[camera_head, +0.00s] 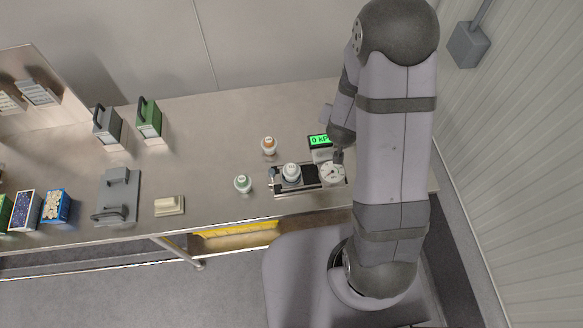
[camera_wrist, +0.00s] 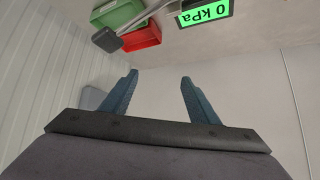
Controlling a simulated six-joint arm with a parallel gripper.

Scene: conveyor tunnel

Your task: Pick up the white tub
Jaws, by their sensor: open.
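A small white tub with a bluish-grey lid (camera_head: 291,173) stands upright on the black bed of a small bench device (camera_head: 311,188). It is the thing that best fits the white tub, and it does not show in the wrist view. My gripper (camera_head: 338,157) is to the right of it, by the device's display and partly hidden by my arm. In the wrist view my gripper (camera_wrist: 159,97) has its two blue fingers spread wide with nothing between them.
A green display (camera_head: 319,140) reads 0 kPa. A round dial (camera_head: 332,172) sits right of the tub. An orange-capped bottle (camera_head: 268,146) and a green-capped bottle (camera_head: 243,184) stand nearby. The wrist view shows green (camera_wrist: 118,12) and red (camera_wrist: 143,38) bins.

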